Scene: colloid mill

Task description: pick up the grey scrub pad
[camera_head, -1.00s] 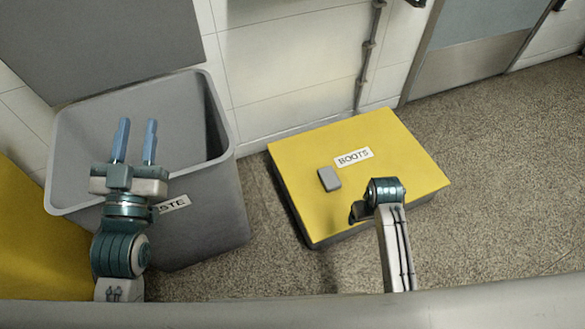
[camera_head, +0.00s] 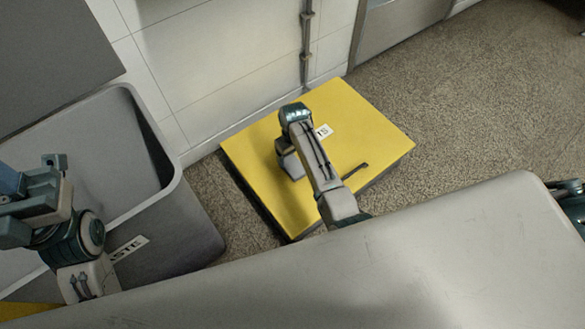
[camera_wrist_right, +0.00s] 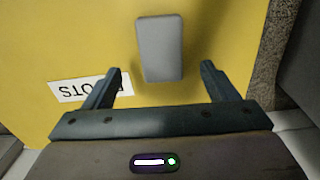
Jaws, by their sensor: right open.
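The grey scrub pad (camera_wrist_right: 160,48) lies flat on the yellow lid of the box marked BOOTS (camera_wrist_right: 60,40). My right gripper (camera_wrist_right: 160,76) is open above the lid. In the right wrist view the pad's near end shows between the fingertips, and the rest reaches beyond them. Whether the fingers are level with it I cannot tell. In the head view my right arm and gripper (camera_head: 290,162) cover the pad.
The grey waste bin (camera_head: 170,220) stands left of the yellow box (camera_head: 365,130). A white wall with a pipe (camera_head: 306,50) is behind the box. A grey surface (camera_head: 430,260) fills the lower front. Speckled floor (camera_head: 480,90) is clear to the right.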

